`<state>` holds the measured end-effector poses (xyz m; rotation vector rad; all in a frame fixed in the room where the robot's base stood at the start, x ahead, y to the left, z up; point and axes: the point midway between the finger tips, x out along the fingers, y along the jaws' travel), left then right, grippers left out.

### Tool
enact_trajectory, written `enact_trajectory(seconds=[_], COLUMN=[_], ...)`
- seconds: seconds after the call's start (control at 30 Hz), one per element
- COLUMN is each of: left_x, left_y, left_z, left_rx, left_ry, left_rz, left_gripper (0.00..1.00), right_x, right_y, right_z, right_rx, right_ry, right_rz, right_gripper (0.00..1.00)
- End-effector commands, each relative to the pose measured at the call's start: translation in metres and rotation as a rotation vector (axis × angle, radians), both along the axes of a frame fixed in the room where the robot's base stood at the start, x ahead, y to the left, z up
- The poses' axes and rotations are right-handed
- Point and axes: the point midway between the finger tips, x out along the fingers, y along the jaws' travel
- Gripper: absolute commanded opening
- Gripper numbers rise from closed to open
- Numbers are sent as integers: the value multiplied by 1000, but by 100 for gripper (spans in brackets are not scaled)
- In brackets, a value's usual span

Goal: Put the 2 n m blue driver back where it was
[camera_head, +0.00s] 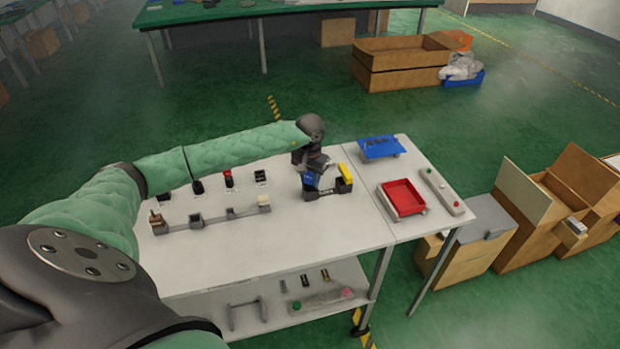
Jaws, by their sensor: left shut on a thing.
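My left arm reaches in from the left across the white table (250,245). My left gripper (311,169) points down and is shut on the blue driver (311,180). Only a small blue part of the driver shows; my gripper hides the rest. The driver is at the left side of a black holder (322,193). I cannot tell whether it is seated in the holder or just above it. A yellow driver (345,173) stands tilted at the right side of the same holder. My right gripper is not in view.
A red tray (403,198), a blue stand (380,148) and a grey button box (441,191) are to the right. A grey lever fixture (231,212) and several small switches (228,178) are to the left. The front middle of the table is clear.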

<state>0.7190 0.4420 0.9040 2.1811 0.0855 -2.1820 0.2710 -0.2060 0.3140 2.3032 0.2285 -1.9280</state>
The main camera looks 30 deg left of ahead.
Motion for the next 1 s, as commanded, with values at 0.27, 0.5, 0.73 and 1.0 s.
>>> enact_trajectory(seconds=[0.27,0.5,0.73,1.0], left_x=[0,0,0,0], left_y=[0,0,0,0], left_z=[-2,-2,-2,2], left_rx=[0,0,0,0], left_ry=[0,0,0,0], left_rz=[0,0,0,0], left_gripper=[0,52,52,52], right_x=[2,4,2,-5], right_y=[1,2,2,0], right_z=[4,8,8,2], right_rx=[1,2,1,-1], right_ry=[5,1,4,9], right_rz=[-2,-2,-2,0], right_gripper=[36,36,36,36])
